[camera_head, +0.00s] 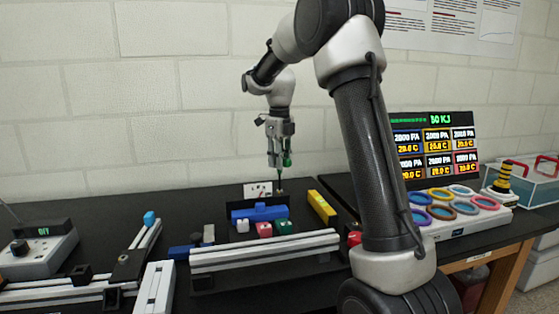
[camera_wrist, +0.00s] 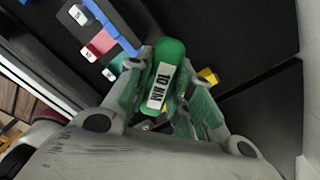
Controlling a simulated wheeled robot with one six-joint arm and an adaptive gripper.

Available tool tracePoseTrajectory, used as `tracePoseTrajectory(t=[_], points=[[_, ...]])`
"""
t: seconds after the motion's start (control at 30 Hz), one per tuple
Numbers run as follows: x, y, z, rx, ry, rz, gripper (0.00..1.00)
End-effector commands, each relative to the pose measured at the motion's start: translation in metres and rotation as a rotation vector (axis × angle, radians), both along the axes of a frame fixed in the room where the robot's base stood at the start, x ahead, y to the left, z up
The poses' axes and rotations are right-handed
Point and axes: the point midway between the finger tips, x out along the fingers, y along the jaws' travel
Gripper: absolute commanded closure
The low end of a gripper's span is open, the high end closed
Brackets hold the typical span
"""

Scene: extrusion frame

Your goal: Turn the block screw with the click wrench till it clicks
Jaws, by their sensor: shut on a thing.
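My gripper (camera_head: 281,160) is shut on a green-handled click wrench (camera_wrist: 166,75), whose white label seems to read 10 NM. The wrench (camera_head: 287,161) hangs upright with its thin dark shaft pointing down. The shaft's tip ends near a small brownish thing (camera_head: 280,191) behind the blue block, beside a white card. I cannot tell whether the tip touches it or whether it is the block screw. The wrist view hides the tip behind the handle and my fingers.
A long blue block (camera_head: 261,213) stands behind small white, red (camera_head: 265,230) and green (camera_head: 284,228) blocks and the aluminium rail (camera_head: 265,252). A yellow level-like bar (camera_head: 322,207) lies to the right. A display (camera_head: 436,147) and coloured rings stand farther right. The wall is close behind.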

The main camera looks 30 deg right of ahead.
Motion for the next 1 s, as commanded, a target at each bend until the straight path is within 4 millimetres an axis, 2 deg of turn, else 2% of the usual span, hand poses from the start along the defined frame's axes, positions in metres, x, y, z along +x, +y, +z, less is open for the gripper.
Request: tracePoseTrajectory(t=[0.1,0.27,0.5,0.7,0.9,1.0], points=[[-0.0004,0.0001,-0.0012,0.001,0.003,-0.011,1.00],[-0.0004,0.0000,-0.0013,0.001,0.003,-0.124,1.00],[-0.0004,0.0000,-0.0013,0.001,0.003,-0.138,1.00],[-0.0003,0.0001,-0.0015,0.000,0.002,-0.262,1.00],[-0.0003,0.0001,-0.0014,0.000,0.002,-0.258,1.00],[-0.0003,0.0001,-0.0014,0.000,0.002,-0.183,1.00]])
